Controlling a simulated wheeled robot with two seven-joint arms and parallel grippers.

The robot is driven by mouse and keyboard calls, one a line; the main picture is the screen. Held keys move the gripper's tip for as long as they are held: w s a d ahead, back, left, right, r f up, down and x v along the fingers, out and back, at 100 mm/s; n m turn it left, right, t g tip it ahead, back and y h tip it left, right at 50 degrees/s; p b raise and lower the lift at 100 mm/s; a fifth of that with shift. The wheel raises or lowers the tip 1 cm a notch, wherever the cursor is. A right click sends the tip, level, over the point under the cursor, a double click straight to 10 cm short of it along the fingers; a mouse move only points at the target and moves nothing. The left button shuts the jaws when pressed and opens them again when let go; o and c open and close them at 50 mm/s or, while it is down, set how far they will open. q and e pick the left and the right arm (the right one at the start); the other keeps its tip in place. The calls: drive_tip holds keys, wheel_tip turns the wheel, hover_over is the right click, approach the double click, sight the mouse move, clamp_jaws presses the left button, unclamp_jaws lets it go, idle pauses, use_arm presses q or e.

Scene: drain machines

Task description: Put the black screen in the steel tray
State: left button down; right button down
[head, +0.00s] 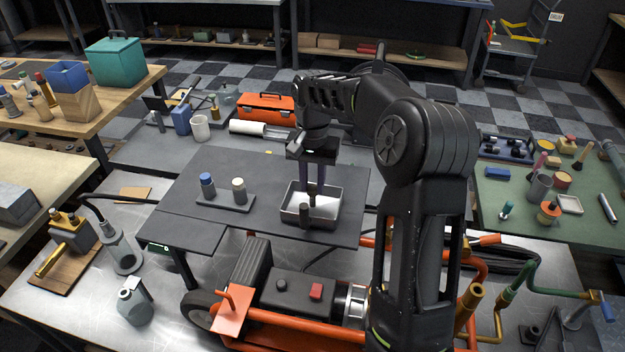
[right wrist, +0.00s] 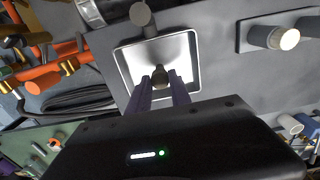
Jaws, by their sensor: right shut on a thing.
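The steel tray (head: 334,217) is a shallow square pan on the dark raised table; it also shows in the right wrist view (right wrist: 195,75). My right gripper (head: 315,187) points down over the tray, its purplish fingers shut on a small dark cylindrical piece, which I take for the black screen (right wrist: 158,76). The piece shows between the fingertips, within the tray's outline. I cannot tell whether it touches the tray floor. A separate dark grey round-topped post (head: 304,213) stands at the tray's near edge. My left gripper is not in view.
A small rack (head: 225,202) with a blue-capped and a white-capped bottle stands left of the tray. An orange-framed machine (head: 290,290) stands in front. An orange toolbox (head: 265,107) lies behind. The table's left part is clear.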

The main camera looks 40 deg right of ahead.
drive_tip(key=shift+f+b, duration=0.4)
drive_tip(key=shift+f, duration=0.25)
drive_tip(key=c, duration=1.1)
unclamp_jaws()
drive_tip(key=shift+r, duration=0.15)
drive_tip(key=shift+r, duration=0.3)
wheel_tip(320, 180, up, 7)
drive_tip(key=shift+b, duration=0.5)
